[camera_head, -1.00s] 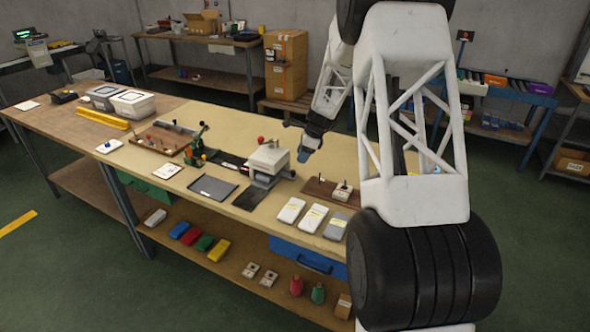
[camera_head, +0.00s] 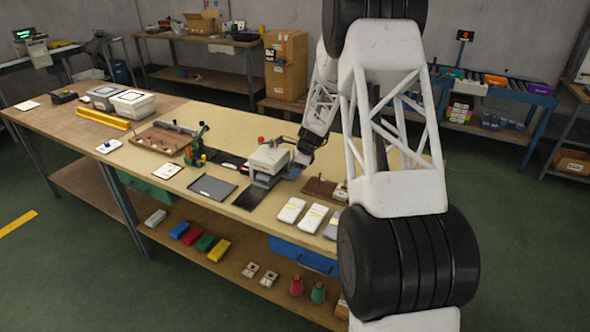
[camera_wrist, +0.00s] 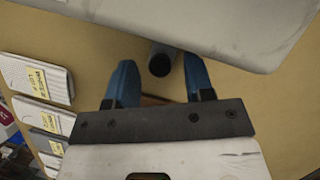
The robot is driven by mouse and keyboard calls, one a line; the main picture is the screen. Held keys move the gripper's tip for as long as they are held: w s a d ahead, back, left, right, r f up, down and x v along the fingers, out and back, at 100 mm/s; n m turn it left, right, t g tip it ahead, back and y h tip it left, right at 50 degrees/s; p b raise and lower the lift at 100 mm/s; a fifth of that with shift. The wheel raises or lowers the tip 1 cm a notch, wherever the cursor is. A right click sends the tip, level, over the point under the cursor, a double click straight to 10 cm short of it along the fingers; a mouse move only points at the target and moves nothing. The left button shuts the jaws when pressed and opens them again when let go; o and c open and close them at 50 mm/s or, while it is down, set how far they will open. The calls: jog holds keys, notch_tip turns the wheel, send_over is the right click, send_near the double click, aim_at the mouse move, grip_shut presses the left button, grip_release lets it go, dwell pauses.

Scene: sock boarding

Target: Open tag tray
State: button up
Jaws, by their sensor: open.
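The off-white bench machine (camera_head: 268,158) stands on the cream tabletop. I cannot tell for certain which part is the tag tray. In the wrist view, the machine's pale body (camera_wrist: 215,22) fills the top, and a dark round knob (camera_wrist: 160,62) sticks out from it. My gripper (camera_wrist: 159,68) has two blue fingers, open, one on each side of the knob with gaps showing. In the head view, my gripper (camera_head: 299,166) is at the machine's right side, partly hidden by my arm.
Packaged socks (camera_head: 291,210) lie at the bench's front edge, right of the machine. A brown board (camera_head: 320,187) lies behind them. A blue drawer (camera_head: 303,258) and a green drawer (camera_head: 147,190) are under the top.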

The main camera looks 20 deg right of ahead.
grip_shut()
jog(key=shift+s+a, duration=3.85)
jog(key=shift+a, duration=0.05)
grip_release()
jog(key=shift+r, duration=0.15)
